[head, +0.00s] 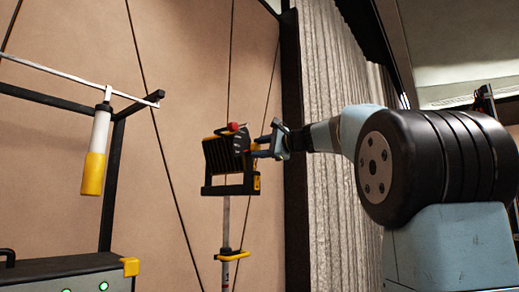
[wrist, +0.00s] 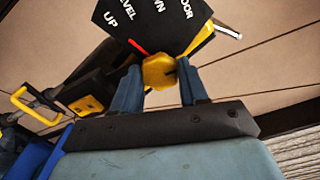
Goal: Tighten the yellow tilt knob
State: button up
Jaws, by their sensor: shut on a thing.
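The yellow tilt knob (wrist: 159,72) sits between the two blue fingers of my gripper (wrist: 158,88) in the wrist view, and the fingers are shut on it. Behind it is a black dial plate (wrist: 150,22) with white words, including UP and LEVEL, and others partly cut off. In the head view, my gripper (head: 262,147) reaches from the right to the side of a black finned lamp head (head: 222,157) on a stand. The knob is hidden there by the fingers and the plate.
The stand's pole (head: 225,221) carries a yellow handle (head: 232,256) lower down. A case with green lights (head: 75,277) is at lower left. A grey curtain (head: 335,170) hangs behind my arm.

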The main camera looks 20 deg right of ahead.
jog(key=shift+d+f, duration=0.1)
jog(key=shift+f, duration=0.05)
jog(key=o, duration=0.8)
jog(key=shift+w, duration=0.1)
jog(key=shift+o, duration=1.3)
jog(key=v, duration=1.4)
